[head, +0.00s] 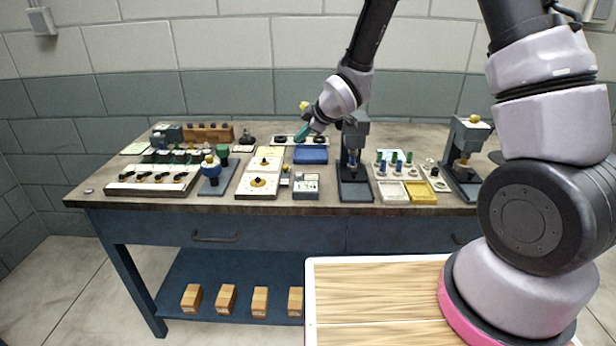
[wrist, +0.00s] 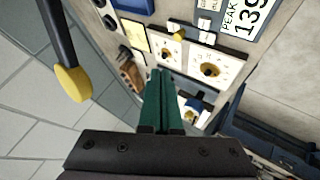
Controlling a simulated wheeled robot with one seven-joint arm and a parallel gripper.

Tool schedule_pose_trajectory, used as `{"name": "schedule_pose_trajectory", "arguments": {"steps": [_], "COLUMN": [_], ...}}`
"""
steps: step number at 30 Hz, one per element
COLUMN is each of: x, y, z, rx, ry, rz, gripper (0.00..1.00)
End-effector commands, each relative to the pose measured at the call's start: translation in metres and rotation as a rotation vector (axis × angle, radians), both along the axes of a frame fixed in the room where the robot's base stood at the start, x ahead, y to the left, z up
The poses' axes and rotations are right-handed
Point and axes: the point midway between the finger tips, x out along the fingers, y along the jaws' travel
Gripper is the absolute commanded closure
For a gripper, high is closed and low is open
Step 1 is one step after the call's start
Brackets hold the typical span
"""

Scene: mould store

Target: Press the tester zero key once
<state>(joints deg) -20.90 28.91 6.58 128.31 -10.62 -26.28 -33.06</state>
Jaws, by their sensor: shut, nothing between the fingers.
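The tester (head: 306,186) is a grey box on the bench, right of a white dial board. In the wrist view its display (wrist: 244,14) reads "PEAK" with digits cut off by the frame's top edge. Small pale keys (wrist: 206,30) show beside the display; their labels are too small to read, so I cannot tell which is the zero key. My gripper (head: 300,136) is above the back of the bench, behind and above the tester, touching nothing that I can see. Its green fingers (wrist: 158,75) are together and empty.
White dial boards (head: 258,182) stand left of the tester, and a blue tray (head: 311,155) lies behind it. A grey press (head: 354,165) stands close on the right. A yellow-knobbed lever (wrist: 72,82) hangs near my gripper in the wrist view.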

Motion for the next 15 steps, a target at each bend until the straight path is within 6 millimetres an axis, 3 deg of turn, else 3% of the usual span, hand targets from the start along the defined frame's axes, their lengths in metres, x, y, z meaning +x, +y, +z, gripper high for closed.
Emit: {"name": "schedule_pose_trajectory", "arguments": {"steps": [15], "x": [-0.0007], "y": [0.0034], "z": [-0.0080], "rx": [-0.001], "ry": [-0.004], "rz": [0.014], "gripper": [1.00]}}
